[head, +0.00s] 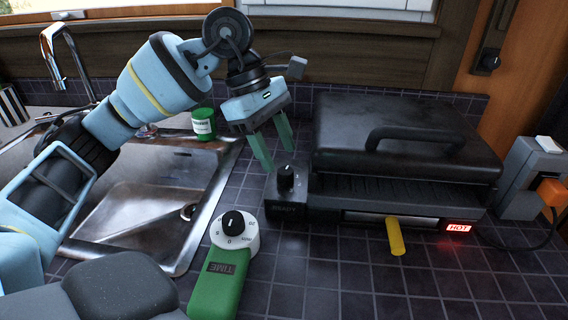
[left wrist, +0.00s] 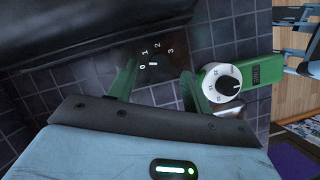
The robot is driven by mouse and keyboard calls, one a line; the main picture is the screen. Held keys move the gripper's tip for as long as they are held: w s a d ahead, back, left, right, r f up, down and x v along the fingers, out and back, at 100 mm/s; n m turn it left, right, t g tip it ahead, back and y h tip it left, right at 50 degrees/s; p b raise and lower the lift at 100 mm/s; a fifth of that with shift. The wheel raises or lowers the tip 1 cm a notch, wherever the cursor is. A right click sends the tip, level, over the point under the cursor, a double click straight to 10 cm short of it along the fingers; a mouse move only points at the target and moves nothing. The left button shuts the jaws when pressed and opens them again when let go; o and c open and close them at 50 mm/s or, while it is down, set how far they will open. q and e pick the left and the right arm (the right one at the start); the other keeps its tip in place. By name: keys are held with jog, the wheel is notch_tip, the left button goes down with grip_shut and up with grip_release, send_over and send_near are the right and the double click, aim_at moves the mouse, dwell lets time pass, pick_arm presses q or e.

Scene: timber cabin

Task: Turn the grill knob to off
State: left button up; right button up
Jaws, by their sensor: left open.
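The grill knob (head: 286,178) is a small black knob on a dark block at the left front of the black grill (head: 405,140). In the left wrist view the knob (left wrist: 156,73) is dark, with numerals 0 to 3 around it. A short white mark shows near it; I cannot tell for sure which numeral it points at. My left gripper (head: 277,158) is open, its green fingers pointing down just above the knob. In the left wrist view the fingertips (left wrist: 156,76) lie either side of the knob, apparently not touching it. My right gripper is not in view.
A red HOT sign (head: 458,227) glows on the grill front, beside a yellow handle (head: 395,236). A green timer (head: 217,285) with a white dial lies in front of the knob. A sink (head: 135,205) and green can (head: 203,124) are left. Tiles at front right are clear.

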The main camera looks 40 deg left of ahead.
aim_at(286, 170)
pick_arm(q)
jog(key=shift+x, duration=1.85)
jog(key=shift+c, duration=0.4)
jog(key=c, duration=0.9)
jog(key=shift+n+t+p, duration=0.4)
jog(key=shift+n+t, duration=0.2)
jog(key=shift+n, duration=1)
jog(key=o, duration=1)
jog(key=shift+r, duration=0.1)
